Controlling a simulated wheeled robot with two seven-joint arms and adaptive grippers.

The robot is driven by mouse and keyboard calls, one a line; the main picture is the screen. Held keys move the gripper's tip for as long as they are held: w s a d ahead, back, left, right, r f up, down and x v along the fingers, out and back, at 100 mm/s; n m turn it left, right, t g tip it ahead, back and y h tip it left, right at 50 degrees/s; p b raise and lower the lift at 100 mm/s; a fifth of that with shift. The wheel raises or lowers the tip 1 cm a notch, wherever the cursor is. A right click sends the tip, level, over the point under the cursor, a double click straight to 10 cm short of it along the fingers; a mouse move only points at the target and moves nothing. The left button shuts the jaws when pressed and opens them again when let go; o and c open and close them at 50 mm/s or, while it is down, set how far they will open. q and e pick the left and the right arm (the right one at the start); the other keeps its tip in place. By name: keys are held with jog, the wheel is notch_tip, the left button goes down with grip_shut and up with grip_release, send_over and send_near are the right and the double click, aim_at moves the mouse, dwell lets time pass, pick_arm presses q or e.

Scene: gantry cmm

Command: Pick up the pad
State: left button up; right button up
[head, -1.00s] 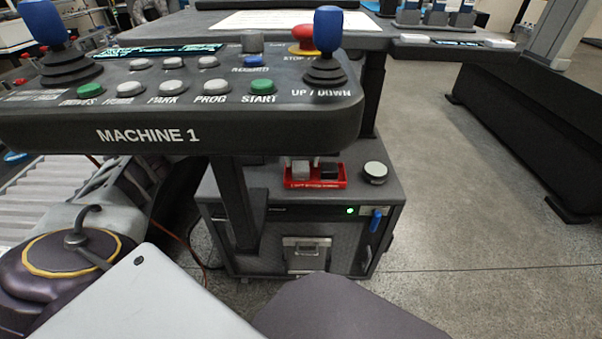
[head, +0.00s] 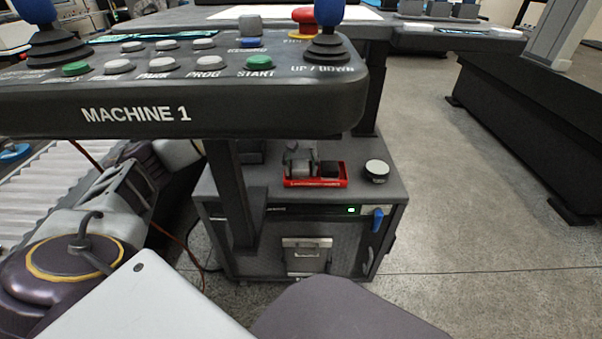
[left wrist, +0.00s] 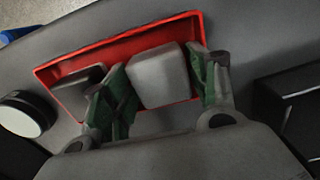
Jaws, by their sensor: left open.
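A red tray (head: 338,183) lies on top of a dark cabinet and holds a light grey block and a dark block (head: 328,168). The pictures do not say which of them is the pad. In the left wrist view, the light grey block (left wrist: 160,78) stands between the two green-lined fingers of my left gripper (left wrist: 162,75). The fingers are open, one on each side of the block; the left one is between it and the dark block (left wrist: 82,80). In the head view my left gripper (head: 300,160) comes down over the tray and hides the light block. My right gripper is not seen.
The console (head: 180,115) marked MACHINE 1 overhangs my left arm in the head view. A round white-topped knob (head: 376,170) stands on the cabinet (head: 250,220) right of the tray. A blue handle (head: 376,220) is on the cabinet's front.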

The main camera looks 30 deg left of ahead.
aim_at(301, 165)
pick_arm(q)
jog(key=shift+f, duration=0.15)
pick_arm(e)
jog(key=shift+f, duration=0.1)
pick_arm(q)
jog(key=shift+c, duration=0.3)
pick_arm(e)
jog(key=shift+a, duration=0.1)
pick_arm(q)
jog(key=c, duration=0.7)
jog(key=shift+c, duration=0.2)
jog(key=shift+r+p, duration=1.05)
jog(key=shift+r, duration=0.85)
jog(key=shift+s+d+f, duration=0.1)
jog(key=shift+s+d, duration=0.1)
jog(key=shift+s, duration=0.1)
jog(key=s+d+p, duration=0.3)
jog(key=s+d, duration=0.6)
jog(key=s, duration=0.5)
jog(key=shift+s, duration=0.35)
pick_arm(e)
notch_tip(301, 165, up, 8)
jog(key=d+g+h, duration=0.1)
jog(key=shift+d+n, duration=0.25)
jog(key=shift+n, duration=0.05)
